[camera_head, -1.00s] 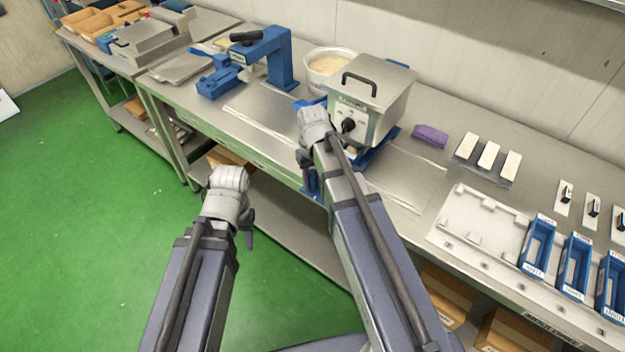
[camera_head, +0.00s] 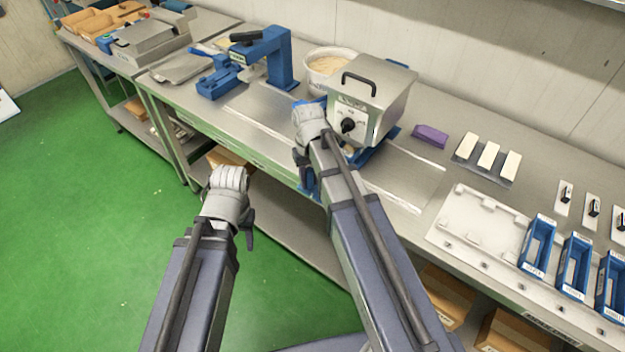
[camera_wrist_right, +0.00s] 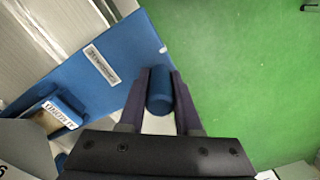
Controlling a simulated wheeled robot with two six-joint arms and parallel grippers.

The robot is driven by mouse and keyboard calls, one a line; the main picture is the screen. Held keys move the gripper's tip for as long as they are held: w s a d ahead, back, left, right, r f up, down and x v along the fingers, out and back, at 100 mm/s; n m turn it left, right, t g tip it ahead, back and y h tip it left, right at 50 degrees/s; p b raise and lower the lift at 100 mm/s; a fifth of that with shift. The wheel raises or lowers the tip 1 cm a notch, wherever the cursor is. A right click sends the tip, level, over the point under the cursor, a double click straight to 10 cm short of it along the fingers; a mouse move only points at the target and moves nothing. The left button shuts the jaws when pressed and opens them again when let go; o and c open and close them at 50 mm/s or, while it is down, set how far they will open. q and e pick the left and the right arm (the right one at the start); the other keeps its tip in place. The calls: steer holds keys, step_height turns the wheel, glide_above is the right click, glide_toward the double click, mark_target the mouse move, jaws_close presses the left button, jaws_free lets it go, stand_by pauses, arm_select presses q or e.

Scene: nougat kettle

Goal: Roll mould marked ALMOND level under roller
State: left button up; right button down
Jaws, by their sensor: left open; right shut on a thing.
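My right gripper (camera_wrist_right: 160,90) is shut on a blue round handle (camera_wrist_right: 159,92) in the right wrist view. Beside the handle lies a flat blue plate (camera_wrist_right: 110,70) with a small label that I cannot read. A blue mould (camera_wrist_right: 62,106) with tan filling and a white label, seemingly reading ALMOND, shows at the left, partly hidden by grey metal. In the head view my right gripper (camera_head: 309,118) is at the bench's front edge, left of a steel box (camera_head: 372,98) with a dial; its fingers are hidden. My left gripper (camera_head: 229,188) is open over the floor. The roller is not clearly visible.
A blue press (camera_head: 262,60) and a white tub of pale mass (camera_head: 330,62) stand behind. At the right are a white tray (camera_head: 480,225), several empty blue moulds (camera_head: 538,245), a purple block (camera_head: 430,136) and white bars (camera_head: 489,155). Green floor is clear at left.

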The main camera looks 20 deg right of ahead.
steer(key=w+a, duration=1.7)
steer(key=w, duration=0.5)
steer(key=shift+a, duration=0.1)
steer(key=c, duration=0.6)
jaws_free()
steer(key=shift+r, duration=0.15)
step_height(320, 180, up, 8)
steer(key=p, duration=0.7)
steer(key=shift+f+p, duration=0.2)
steer(key=shift+p, duration=0.2)
